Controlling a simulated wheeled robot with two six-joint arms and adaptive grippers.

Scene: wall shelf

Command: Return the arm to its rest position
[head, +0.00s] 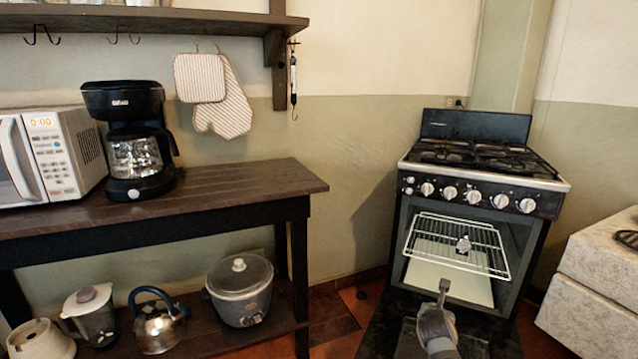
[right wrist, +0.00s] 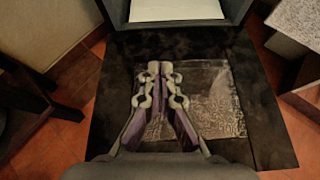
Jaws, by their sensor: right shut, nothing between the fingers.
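My right gripper (head: 443,287) shows at the bottom of the head view, in front of the oven and above its lowered door (head: 385,325). In the right wrist view the gripper (right wrist: 159,68) points toward the oven opening, its two fingers together with nothing between them. The door (right wrist: 255,110) with its glass pane lies below the fingers. My left gripper is in neither view.
The stove (head: 480,190) stands open with a wire rack (head: 425,232) inside; a small metallic object (head: 463,244) sits on it. A dark wooden table (head: 250,185) stands left, a pale stone-like counter (head: 595,265) right. Tiled floor lies between table and stove.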

